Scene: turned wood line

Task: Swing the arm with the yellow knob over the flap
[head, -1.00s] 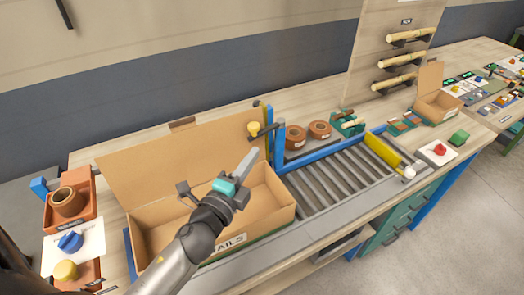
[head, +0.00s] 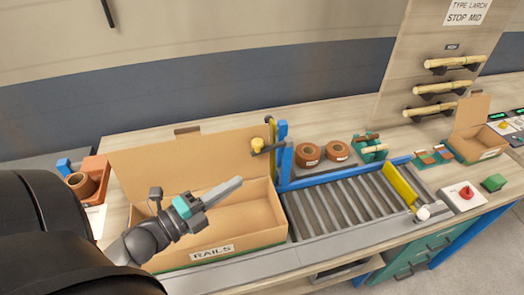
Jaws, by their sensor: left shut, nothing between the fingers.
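The yellow knob (head: 257,144) sits on a dark swing arm (head: 268,150) at a blue post (head: 283,158), by the right back corner of the cardboard box marked RAILS (head: 262,238). The box's long back flap (head: 185,168) stands up, leaning back. The knob is at the flap's right end; I cannot tell whether the arm touches it. My left gripper (head: 238,183) is shut and empty. It is over the open box, below and left of the knob and apart from it, fingers pointing right. My right gripper is not in view.
A roller conveyor (head: 345,208) with blue rails and a yellow bar (head: 400,186) lies right of the box. A red knob (head: 466,192) and a small carton (head: 478,135) are at the right. An orange bin (head: 92,178) is at the left.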

